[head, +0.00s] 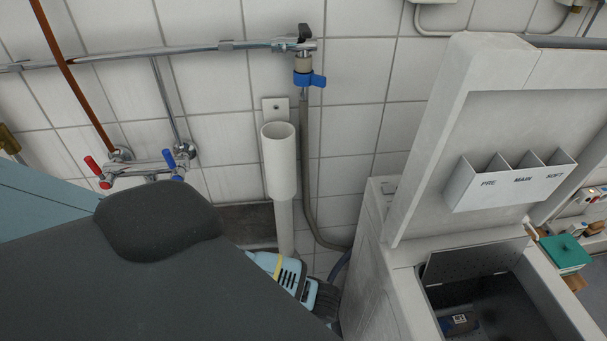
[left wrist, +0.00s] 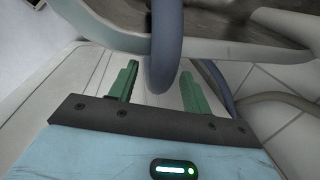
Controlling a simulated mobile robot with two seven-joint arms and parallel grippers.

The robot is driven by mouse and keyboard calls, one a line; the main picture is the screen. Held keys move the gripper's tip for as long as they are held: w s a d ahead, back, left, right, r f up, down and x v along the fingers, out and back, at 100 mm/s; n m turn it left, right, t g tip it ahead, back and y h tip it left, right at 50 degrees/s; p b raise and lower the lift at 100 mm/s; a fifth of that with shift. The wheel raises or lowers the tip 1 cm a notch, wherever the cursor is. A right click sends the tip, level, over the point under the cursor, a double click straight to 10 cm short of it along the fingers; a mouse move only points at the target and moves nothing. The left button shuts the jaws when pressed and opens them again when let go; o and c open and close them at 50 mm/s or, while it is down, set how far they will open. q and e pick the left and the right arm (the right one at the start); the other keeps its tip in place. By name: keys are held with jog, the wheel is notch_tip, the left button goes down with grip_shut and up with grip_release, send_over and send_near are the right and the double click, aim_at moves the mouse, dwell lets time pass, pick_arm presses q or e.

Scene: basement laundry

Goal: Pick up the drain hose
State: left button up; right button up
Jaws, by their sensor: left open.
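The drain hose, a blue-grey tube (left wrist: 167,45), comes down from the top of the left wrist view and bends between the fingers of my left gripper (left wrist: 158,70). The green fingers stand apart on either side of it; I cannot tell whether either touches it. In the head view a short dark blue-grey piece of hose (head: 341,264) shows between the wall and the washing machine. My left gripper's light-blue and black body shows low in the middle of the head view, its fingers hidden. My right gripper is not in view.
A white standpipe (head: 279,165) stands on the tiled wall. A grey hose (head: 306,170) hangs from the blue-handled tap (head: 308,78) beside it. The top-loading washing machine (head: 375,240) stands at right with its lid (head: 440,135) raised. Pipes and a red-and-blue-handled mixer (head: 140,172) are at left.

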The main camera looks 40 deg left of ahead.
pick_arm(q)
notch_tip(320, 180, down, 2)
jog(key=shift+w+a+f, duration=0.1)
jog(key=shift+f, duration=0.15)
jog(key=shift+c, duration=0.7)
grip_shut()
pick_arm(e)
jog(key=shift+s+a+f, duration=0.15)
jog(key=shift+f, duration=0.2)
pick_arm(q)
jog(key=shift+r, duration=0.15)
